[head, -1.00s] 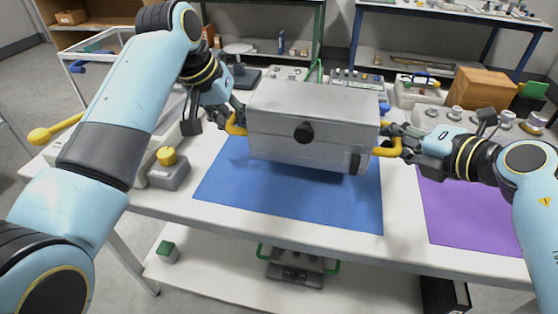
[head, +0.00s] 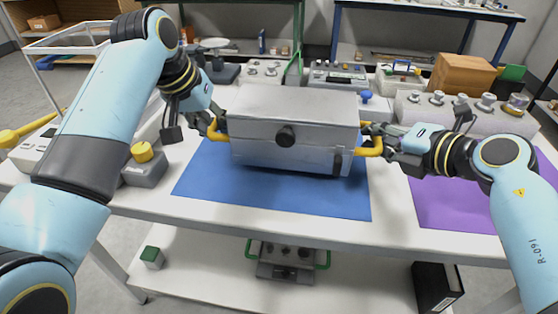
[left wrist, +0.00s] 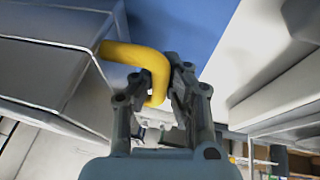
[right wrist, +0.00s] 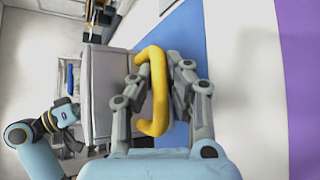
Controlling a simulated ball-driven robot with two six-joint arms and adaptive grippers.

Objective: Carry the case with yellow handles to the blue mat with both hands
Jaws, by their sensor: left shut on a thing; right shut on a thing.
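The grey case (head: 258,155) with yellow handles is over the blue mat (head: 290,198) in the head view, level, its underside close to the mat; I cannot tell whether it touches. My left gripper (head: 217,128) is shut on the left yellow handle, which also shows in the left wrist view (left wrist: 128,54). My right gripper (head: 378,143) is shut on the right yellow handle, which also shows in the right wrist view (right wrist: 158,95). The fingers close around the handle bars. The mat's front part is bare, and its back is hidden behind the case.
A purple mat (head: 455,208) lies to the right. A grey box with a yellow knob (head: 145,165) stands left of the blue mat. Weights on a rack (head: 460,112), a brown box (head: 462,76) and instruments (head: 337,74) stand behind. A lower shelf (head: 210,255) holds more items.

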